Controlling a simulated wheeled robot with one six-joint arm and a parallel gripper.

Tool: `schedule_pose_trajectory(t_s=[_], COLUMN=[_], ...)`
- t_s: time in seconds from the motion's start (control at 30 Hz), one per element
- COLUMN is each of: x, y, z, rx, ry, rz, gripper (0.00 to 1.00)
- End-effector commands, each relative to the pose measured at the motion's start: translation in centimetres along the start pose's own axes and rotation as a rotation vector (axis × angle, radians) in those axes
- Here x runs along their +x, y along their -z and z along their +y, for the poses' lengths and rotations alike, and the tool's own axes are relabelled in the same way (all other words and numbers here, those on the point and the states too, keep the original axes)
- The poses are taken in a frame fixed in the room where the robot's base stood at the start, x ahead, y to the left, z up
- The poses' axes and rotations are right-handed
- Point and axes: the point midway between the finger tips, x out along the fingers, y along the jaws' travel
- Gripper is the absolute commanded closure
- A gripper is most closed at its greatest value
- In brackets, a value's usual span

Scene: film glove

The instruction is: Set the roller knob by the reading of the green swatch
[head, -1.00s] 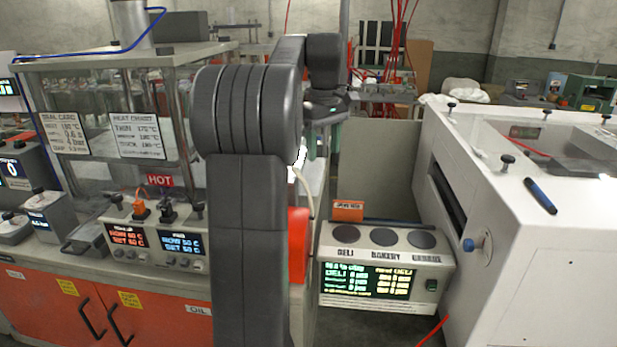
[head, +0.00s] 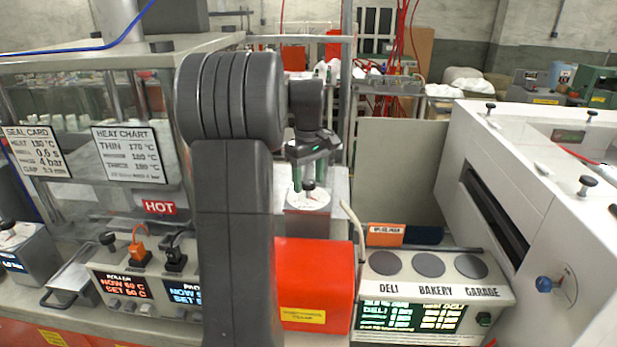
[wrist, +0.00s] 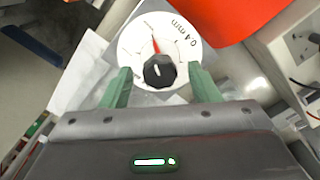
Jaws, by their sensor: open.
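My gripper (head: 310,184) is open, with two green fingers pointing down over a round white dial (head: 306,204). In the wrist view the fingers stand either side of the dial's black knob (wrist: 159,71), apart from it. The dial (wrist: 135,42) has a red needle and the mark "0.4 mm". The panel display headed "ROLLER" (head: 122,287) shows orange digits that look like NOW 60 C and SET 60 C. An orange switch (head: 140,256) and small knobs are around it; I cannot tell which is the roller knob. I cannot make out a green swatch.
A red housing (head: 315,285) stands just in front of the dial. A white machine (head: 572,250) with a blue knob fills the right. A heat chart (head: 130,154) hangs at left.

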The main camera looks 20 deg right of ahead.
Motion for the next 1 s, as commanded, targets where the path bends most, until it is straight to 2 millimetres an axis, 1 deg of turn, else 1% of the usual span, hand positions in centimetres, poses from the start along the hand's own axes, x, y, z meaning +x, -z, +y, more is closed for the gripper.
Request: schedule_pose_trajectory(t_s=[0.03,0.17,0.2,0.23,0.27,0.47,0.67,0.87,1.0], x=[0.0,-0.02,-0.02,-0.02,-0.02,-0.08,-0.19,-0.32,-0.31], y=[0.01,0.01,0.01,0.01,0.01,0.01,0.03,0.04,0.04], z=[0.0,0.0,0.0,0.0,0.0,-0.01,0.0,0.02,0.02], rx=[0.0,0.0,0.0,0.0,0.0,0.01,0.072,0.209,0.336], ry=[0.0,0.0,0.0,0.0,0.0,0.0,0.0,0.0,0.0], rz=[0.0,0.0,0.0,0.0,0.0,0.0,0.0,-0.001,-0.001], gripper=[0.46,0.72,0.8,0.86,0.89,0.89,0.89,0.89,0.89])
